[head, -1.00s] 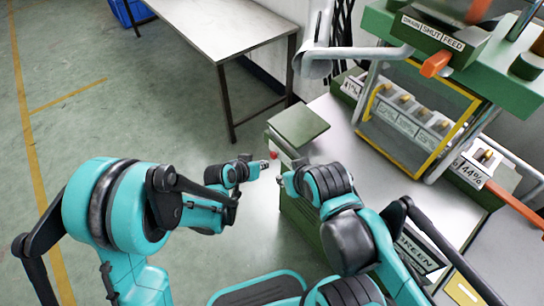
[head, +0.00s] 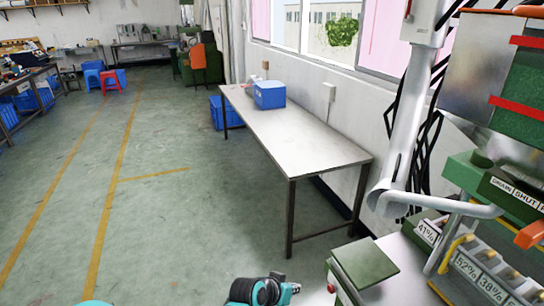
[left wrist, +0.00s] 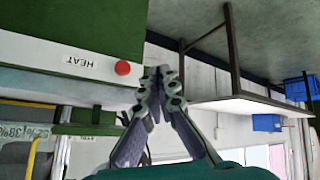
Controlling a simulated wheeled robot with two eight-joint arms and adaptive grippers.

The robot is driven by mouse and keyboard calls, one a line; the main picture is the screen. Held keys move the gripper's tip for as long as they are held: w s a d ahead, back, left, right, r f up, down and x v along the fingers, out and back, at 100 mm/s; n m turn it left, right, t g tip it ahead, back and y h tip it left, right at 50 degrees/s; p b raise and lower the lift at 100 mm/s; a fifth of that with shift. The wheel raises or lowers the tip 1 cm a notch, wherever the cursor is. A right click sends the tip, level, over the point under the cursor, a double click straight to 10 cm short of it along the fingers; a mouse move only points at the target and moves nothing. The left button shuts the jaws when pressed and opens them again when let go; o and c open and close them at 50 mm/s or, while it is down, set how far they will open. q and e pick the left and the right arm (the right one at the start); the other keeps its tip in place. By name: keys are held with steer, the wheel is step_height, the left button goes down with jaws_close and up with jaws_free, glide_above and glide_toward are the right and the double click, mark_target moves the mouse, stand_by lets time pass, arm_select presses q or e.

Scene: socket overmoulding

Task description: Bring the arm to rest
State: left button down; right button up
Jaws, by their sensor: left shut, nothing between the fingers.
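My left gripper (head: 288,288) shows at the bottom edge of the head view, left of the green-topped machine box (head: 364,264). In the left wrist view its fingers (left wrist: 166,72) meet at the tips, shut with nothing between them. They are in front of a white panel marked HEAT with a red button (left wrist: 123,68); I cannot tell the gap to it. Most of my left arm is below the head view. My right gripper is not in view.
The machine with percent-labelled cups (head: 488,268) and a grey pipe handle (head: 440,205) stands at the right. A metal table (head: 300,145) with a blue bin (head: 269,94) stands along the wall.

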arm_select(q)
steer(key=s+a+r+n+y, duration=0.1)
steer(key=s+a+r+y, duration=0.1)
steer(key=s+a, duration=0.3)
steer(key=s+a+r+n+y, duration=0.2)
steer(key=s+a+r, duration=0.2)
steer(key=a, duration=0.8)
steer(key=s+a+r+n+y, duration=0.2)
steer(key=s+a+r, duration=0.2)
steer(key=s+a, duration=0.2)
steer(key=shift+s+a+t, duration=0.3)
steer(key=shift+a+t, duration=0.1)
steer(key=shift+a, duration=0.75)
